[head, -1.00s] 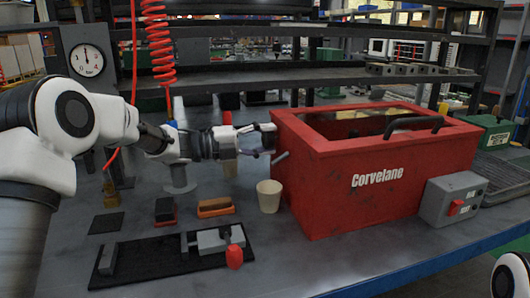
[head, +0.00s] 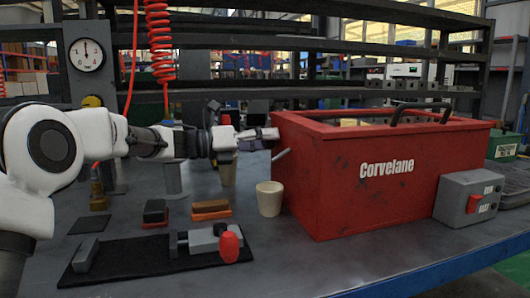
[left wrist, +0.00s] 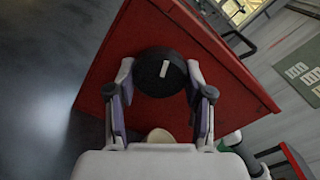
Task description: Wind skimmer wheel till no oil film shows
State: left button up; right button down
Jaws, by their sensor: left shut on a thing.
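The red Corvelane tank (head: 345,190) stands on the bench at the centre right. The skimmer wheel (left wrist: 152,80), a round black knob with a white mark pointing nearly straight up in the picture, is on the tank's side in the left wrist view. My left gripper (head: 262,136) is shut on it, one finger on each side. In the head view the gripper hides the wheel at the tank's left end. The tank's inside shows only as a thin strip, so I cannot tell whether oil film is there. My right gripper is out of view.
A cream cup (head: 270,199) stands below a grey spout (head: 282,155) on the tank's left side. A grey switch box (head: 470,198) stands at its front right. A black mat (head: 130,270) with a clamp and several small blocks lie front left.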

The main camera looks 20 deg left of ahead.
pick_arm(q)
jog(key=shift+f+m+b, duration=0.1)
jog(key=shift+m+b, duration=0.2)
jog(key=shift+m, duration=0.1)
jog(key=o, duration=1.1)
jog(key=shift+o, duration=0.2)
jog(key=v, duration=1.2)
